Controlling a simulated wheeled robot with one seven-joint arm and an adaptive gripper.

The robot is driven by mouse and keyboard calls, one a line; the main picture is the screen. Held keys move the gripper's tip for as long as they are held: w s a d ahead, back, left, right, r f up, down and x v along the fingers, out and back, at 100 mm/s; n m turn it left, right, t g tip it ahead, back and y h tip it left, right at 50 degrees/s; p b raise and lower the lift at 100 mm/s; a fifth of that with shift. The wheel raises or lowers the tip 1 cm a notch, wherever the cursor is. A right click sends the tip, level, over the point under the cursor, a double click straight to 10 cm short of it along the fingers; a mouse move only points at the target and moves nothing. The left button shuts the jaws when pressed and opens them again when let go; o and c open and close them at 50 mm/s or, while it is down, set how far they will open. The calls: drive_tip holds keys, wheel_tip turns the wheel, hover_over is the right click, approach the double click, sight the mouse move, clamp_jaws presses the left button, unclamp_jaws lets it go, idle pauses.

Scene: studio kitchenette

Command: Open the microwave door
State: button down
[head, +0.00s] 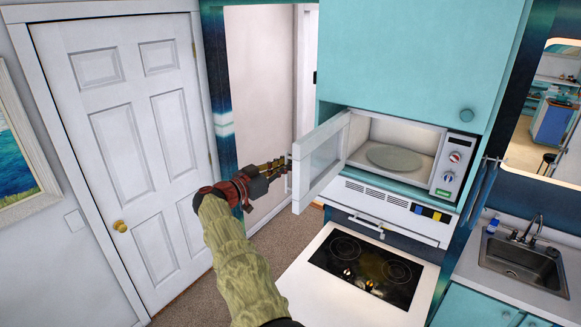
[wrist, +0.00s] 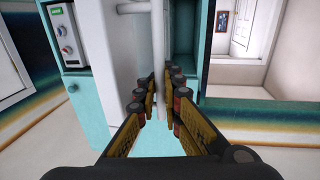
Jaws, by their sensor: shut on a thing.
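The white microwave (head: 444,166) sits in a recess of the teal cabinet. Its door (head: 322,160) stands wide open, swung out to the left, and the inside with a round plate (head: 393,157) is in plain view. My gripper (head: 287,163) is at the door's free outer edge. In the wrist view, my gripper (wrist: 158,97) has its fingers on either side of a white vertical bar, the door handle (wrist: 160,45), and is shut on it. The control panel (wrist: 62,35) shows at the upper left there. The handle is mostly hidden in the head view.
A stove with a black cooktop (head: 367,270) stands below the microwave. A sink (head: 522,262) is at the right. A closed white room door (head: 125,140) is at the left. Carpeted floor (head: 270,240) lies between that door and the stove.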

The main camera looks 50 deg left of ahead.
drive_tip(key=shift+s+a, duration=0.1)
drive_tip(key=shift+a, duration=0.15)
idle(0.4)
drive_tip(key=c, duration=2.3)
unclamp_jaws()
drive_tip(key=shift+s, duration=0.1)
drive_tip(key=s, duration=0.7)
drive_tip(key=shift+s+d, duration=0.2)
